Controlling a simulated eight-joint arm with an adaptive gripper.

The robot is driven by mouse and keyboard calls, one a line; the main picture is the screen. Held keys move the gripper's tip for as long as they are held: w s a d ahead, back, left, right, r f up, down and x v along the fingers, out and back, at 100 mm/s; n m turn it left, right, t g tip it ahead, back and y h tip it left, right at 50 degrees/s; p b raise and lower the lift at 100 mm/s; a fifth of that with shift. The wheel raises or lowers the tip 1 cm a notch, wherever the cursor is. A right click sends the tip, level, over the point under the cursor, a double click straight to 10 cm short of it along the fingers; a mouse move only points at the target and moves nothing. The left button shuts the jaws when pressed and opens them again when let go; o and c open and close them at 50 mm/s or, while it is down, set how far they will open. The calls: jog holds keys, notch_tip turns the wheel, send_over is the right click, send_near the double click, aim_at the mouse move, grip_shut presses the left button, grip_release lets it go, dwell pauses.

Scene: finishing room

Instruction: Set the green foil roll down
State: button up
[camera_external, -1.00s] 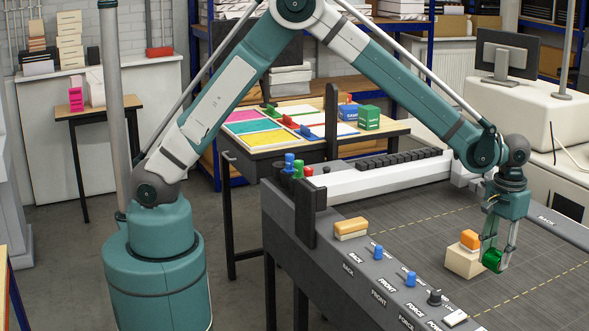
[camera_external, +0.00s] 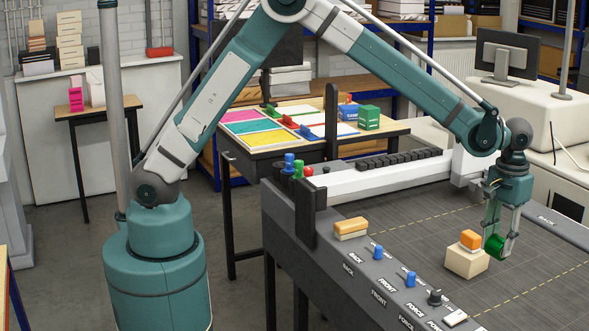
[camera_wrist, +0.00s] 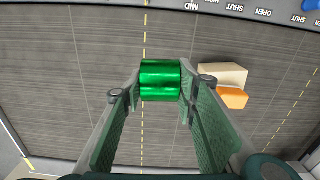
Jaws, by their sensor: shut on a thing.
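The green foil roll (camera_external: 495,246) is a short shiny green cylinder. It also shows in the wrist view (camera_wrist: 160,80), between my fingertips. My gripper (camera_external: 500,250) is shut on the roll, and in the wrist view a finger (camera_wrist: 130,95) lies along each side of it. The gripper points down over the dark machine bed (camera_external: 420,235). I cannot tell whether the roll touches the bed. Part of the roll is hidden by a finger in the external view.
The control strip with blue knobs (camera_external: 409,279) runs along the bed's near edge. The bed has much free room.

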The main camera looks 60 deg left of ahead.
jog(key=shift+n, duration=0.9)
jog(key=w+a, duration=0.1)
jog(key=a, duration=0.5)
jog(key=w+a+b, duration=0.1)
jog(key=a, duration=0.5)
jog(key=w+a+r, duration=0.1)
jog(key=w+a, duration=0.1)
jog(key=a, duration=0.4)
jog(key=shift+w+a+r, duration=0.1)
jog(key=shift+a, duration=0.25)
jog(key=a+n+b, duration=0.2)
jog(key=a, duration=1.6)
jog(key=shift+d+f, duration=0.2)
jog(key=shift+f, duration=1.1)
jog(key=shift+d+f, duration=0.15)
jog(key=shift+f, duration=1.1)
jog(key=shift+f, duration=0.15)
jog(key=shift+f+p, duration=0.4)
jog(key=shift+f, duration=2.6)
jog(key=shift+f, duration=0.1)
jog(key=shift+f, duration=1.75)
jog(key=shift+f, duration=0.2)
